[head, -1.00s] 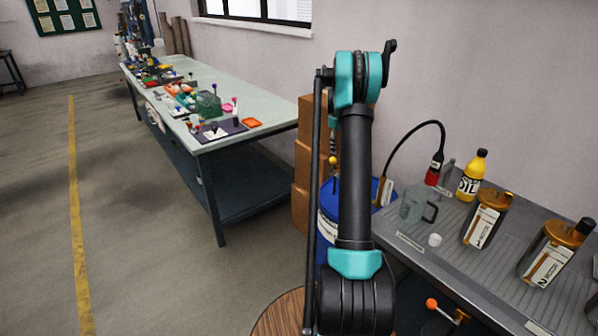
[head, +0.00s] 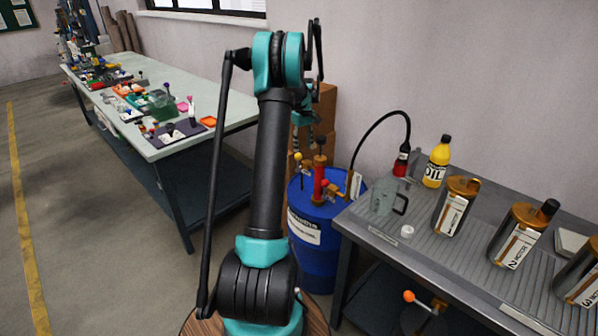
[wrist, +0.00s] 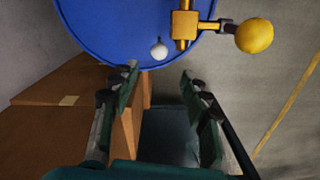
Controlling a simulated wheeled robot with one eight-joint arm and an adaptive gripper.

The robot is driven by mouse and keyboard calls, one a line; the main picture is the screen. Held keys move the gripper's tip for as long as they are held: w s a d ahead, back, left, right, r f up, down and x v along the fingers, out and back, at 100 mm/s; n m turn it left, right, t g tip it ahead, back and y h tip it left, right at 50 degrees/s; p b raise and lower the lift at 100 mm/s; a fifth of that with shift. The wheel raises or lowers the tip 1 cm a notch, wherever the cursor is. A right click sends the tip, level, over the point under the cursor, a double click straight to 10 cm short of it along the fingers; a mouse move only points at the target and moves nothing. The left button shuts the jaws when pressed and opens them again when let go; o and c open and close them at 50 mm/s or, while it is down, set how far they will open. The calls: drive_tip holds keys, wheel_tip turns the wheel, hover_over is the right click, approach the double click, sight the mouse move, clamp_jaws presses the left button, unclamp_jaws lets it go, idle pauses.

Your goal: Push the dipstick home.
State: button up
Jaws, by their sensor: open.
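A blue drum (head: 314,262) stands left of the bench, with a red pump (head: 319,182) and brass fittings (head: 336,190) on top. In the wrist view the drum top (wrist: 105,30) shows a small white knob (wrist: 158,52) on a thin stem near its rim. It may be the dipstick's end, but I cannot tell how far in it sits. A yellow ball (wrist: 254,36) sits on a brass fitting (wrist: 184,24). My gripper (wrist: 158,78) is open and empty, with the white knob ahead of the gap. In the head view my gripper (head: 306,126) is above the drum.
Cardboard boxes (head: 323,110) stand behind the drum. The right bench (head: 425,258) holds a jug (head: 384,196), an oil bottle (head: 437,163) and numbered canisters (head: 454,208). A cluttered worktable (head: 207,96) is at left. Open floor (head: 85,220) lies to the left.

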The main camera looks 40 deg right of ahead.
sight(303, 170)
wheel_tip(303, 170, down, 14)
drive_tip(key=shift+r, duration=0.1)
drive_tip(key=shift+c, duration=0.2)
clamp_jaws()
idle(0.4)
idle(0.4)
